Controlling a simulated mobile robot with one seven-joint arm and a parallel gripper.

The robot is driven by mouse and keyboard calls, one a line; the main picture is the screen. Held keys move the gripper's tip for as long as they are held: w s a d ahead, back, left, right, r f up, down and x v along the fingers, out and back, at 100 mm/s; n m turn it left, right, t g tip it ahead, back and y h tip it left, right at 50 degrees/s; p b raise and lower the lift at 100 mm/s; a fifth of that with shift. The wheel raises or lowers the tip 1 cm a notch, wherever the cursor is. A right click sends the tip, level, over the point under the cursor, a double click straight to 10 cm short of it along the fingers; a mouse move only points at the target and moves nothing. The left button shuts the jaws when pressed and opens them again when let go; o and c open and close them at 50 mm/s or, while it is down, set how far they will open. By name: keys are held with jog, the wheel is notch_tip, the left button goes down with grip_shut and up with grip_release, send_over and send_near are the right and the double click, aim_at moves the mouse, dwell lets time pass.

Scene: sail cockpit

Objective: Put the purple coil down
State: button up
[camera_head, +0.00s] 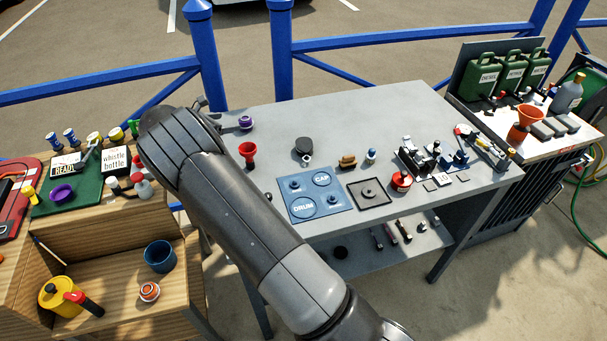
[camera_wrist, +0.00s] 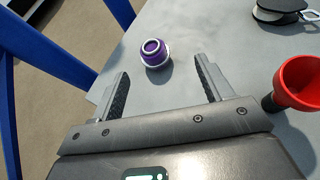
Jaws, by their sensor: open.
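The purple coil (camera_wrist: 155,52), a small round piece with a pale rim and dark centre, rests on the grey table near its left edge. It also shows in the head view (camera_head: 245,122), just right of my gripper. My gripper (camera_wrist: 161,68) is open, with one finger on each side and the coil at the mouth between the fingertips. I see a gap to each finger, and nothing is held. In the head view my arm hides most of the gripper.
A red funnel (camera_head: 248,152) stands close to the gripper's right side. A blue board (camera_head: 317,209) and a dark square plate (camera_head: 370,207) lie on the table's front half. A purple ring (camera_head: 62,193) lies on a green mat at left. The table's back middle is clear.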

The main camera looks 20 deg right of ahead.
jog(key=s+d+r+m+g+y, duration=0.2)
jog(key=s+d+r+m+y, duration=0.1)
jog(key=s+d+r+m, duration=0.55)
jog(key=s+d+r+m+g+y, duration=0.2)
jog(key=s+d+r+m, duration=0.2)
jog(key=s+d+r, duration=0.55)
jog(key=s+a+m+y, duration=0.1)
jog(key=s+m, duration=0.3)
jog(key=s, duration=0.7)
jog(key=s+a+m+t+y, duration=0.1)
jog(key=s+m+y, duration=0.1)
jog(key=s, duration=0.8)
jog(key=s+a+m+t+y, duration=0.1)
jog(key=s+m, duration=0.4)
jog(key=s, duration=0.6)
jog(key=shift+s+a+f+m+y, duration=0.3)
jog(key=shift+a+y, duration=0.25)
jog(key=shift+y, duration=0.25)
jog(key=shift+o, duration=0.5)
jog(key=shift+r, duration=0.1)
